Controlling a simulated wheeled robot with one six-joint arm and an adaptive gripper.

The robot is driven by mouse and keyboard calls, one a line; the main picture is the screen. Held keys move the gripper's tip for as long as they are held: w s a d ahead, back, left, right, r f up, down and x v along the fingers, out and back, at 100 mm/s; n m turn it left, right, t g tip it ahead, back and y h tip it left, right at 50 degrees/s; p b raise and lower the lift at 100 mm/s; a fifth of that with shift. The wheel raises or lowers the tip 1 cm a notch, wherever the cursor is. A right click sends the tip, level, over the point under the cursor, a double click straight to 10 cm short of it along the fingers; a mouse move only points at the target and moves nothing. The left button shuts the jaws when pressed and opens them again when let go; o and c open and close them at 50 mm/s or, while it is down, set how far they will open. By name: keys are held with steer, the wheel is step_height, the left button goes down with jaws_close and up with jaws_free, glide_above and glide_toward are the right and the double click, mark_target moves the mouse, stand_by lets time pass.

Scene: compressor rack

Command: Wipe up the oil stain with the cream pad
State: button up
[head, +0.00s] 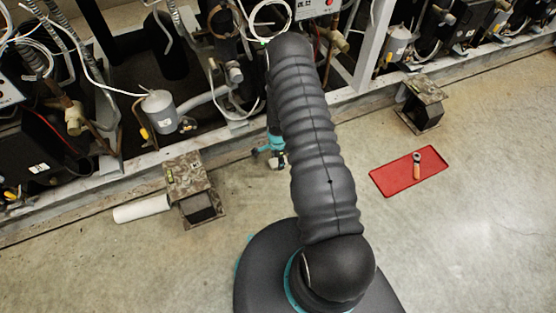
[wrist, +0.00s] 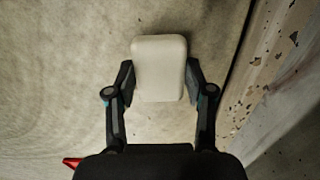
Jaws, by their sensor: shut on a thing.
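The cream pad (wrist: 159,60) is a pale rounded block between the fingers of my gripper (wrist: 160,84). The fingers touch it on both sides and are shut on it. In the head view my gripper (head: 270,151) is low over the concrete floor by the rack's bottom rail, partly hidden behind my arm. I cannot tell whether the pad touches the floor. I cannot make out an oil stain in either view; my arm and the pad cover part of the floor.
The compressor rack's rail (head: 235,133) runs along the back, close on the right in the wrist view (wrist: 275,85). Another stand (head: 427,88) and red tray (head: 385,181) with an orange-handled tool (head: 416,172) are at right.

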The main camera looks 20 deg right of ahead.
steer(key=shift+f+b, duration=0.75)
steer(key=shift+f, duration=0.15)
steer(key=shift+w+d+r+b, duration=0.1)
steer(key=shift+d+b, duration=0.4)
steer(key=shift+d, duration=1.05)
steer(key=shift+w+d+b, duration=0.1)
steer(key=shift+d+b, duration=0.4)
steer(key=shift+d, duration=1.05)
steer(key=shift+d+f+b, duration=0.2)
steer(key=shift+d+b, duration=1.1)
steer(key=shift+d, duration=1.8)
steer(key=shift+s+a, duration=0.15)
steer(key=shift+a, duration=2.85)
steer(key=shift+a+r, duration=0.2)
steer(key=shift+a, duration=3)
steer(key=shift+d+f, duration=0.2)
steer(key=shift+d, duration=3.15)
steer(key=shift+d+r, duration=0.1)
steer(key=shift+d, duration=2.8)
